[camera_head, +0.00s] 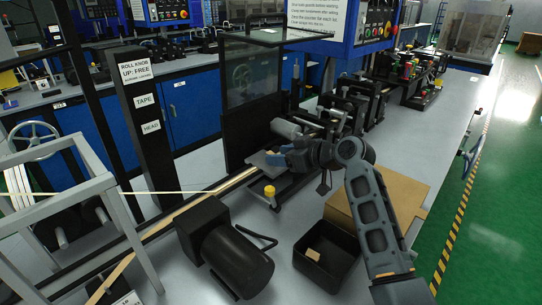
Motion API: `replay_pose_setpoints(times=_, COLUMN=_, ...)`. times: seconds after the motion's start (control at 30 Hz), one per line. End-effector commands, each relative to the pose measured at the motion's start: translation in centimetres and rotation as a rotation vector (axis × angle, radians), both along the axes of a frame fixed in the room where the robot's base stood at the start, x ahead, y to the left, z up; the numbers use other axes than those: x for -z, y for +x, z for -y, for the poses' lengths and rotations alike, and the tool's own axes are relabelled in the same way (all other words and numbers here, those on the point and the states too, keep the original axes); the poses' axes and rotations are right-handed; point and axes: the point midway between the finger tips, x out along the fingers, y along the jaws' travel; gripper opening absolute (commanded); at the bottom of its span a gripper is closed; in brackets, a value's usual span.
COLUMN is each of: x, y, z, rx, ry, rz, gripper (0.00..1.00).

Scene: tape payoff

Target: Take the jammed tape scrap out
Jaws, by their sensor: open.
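A yellow-topped knob (269,191) stands just in front of the gripper. A pale tape strand (170,192) runs from the left toward the head. A small tan piece (313,255) lies in an open black bin (342,274).
A black motor (237,262) stands left of the bin. A cardboard box (402,196) lies behind my forearm. The framed clear guard (250,75) rises behind the head. A black post with labels (143,115) and a grey frame (75,215) stand at left.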

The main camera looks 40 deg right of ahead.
Motion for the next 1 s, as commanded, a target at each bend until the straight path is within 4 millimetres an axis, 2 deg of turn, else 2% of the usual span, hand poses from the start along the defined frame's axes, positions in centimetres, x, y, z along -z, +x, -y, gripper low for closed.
replay_pose_setpoints(times=0.2, x=1.0, y=2.9, z=-0.1, rx=-0.001, ry=0.000, rz=0.000, gripper=0.53)
replay_pose_setpoints(times=0.53, x=1.4, y=3.6, z=-0.1, rx=0.001, ry=0.000, rz=0.001, gripper=0.53)
replay_pose_setpoints(times=1.0, x=1.4, y=3.5, z=-0.1, rx=0.001, ry=0.000, rz=0.000, gripper=0.09)
